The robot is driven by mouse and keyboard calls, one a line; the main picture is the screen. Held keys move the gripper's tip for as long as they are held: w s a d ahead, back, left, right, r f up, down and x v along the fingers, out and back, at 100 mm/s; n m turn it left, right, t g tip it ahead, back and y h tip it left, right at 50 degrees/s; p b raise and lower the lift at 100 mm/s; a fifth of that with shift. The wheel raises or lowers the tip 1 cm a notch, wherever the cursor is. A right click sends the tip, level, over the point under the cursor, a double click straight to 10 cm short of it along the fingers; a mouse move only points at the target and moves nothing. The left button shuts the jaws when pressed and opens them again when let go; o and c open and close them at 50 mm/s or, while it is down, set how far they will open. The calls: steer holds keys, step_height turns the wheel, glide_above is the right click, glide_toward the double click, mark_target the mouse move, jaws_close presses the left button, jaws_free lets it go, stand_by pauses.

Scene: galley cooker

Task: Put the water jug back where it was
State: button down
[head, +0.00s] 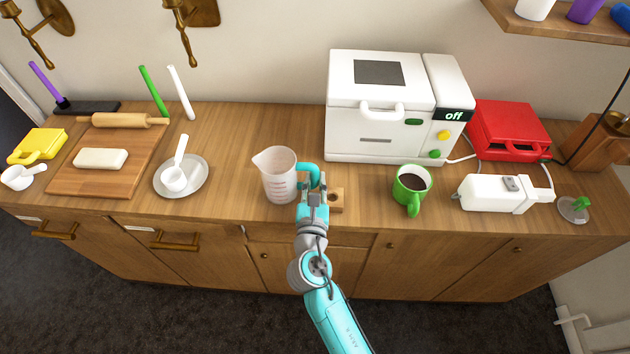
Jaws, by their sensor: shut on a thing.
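My gripper (313,186) is shut on the jug's handle, at the jug's right side.
A small wooden block (337,200) lies just right of my gripper. A white cooker (380,105) reading "off" stands behind right, with a green mug (411,186) of dark liquid before it. A saucer (196,187) with a white cup is left. Counter between saucer and jug is clear.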

steer(key=c, duration=1)
jaws_free()
steer(key=shift+f, duration=0.15)
steer(key=shift+c, duration=0.2)
steer(key=s, duration=1.2)
steer(key=shift+a+r, duration=0.15)
steer(key=shift+r, duration=0.1)
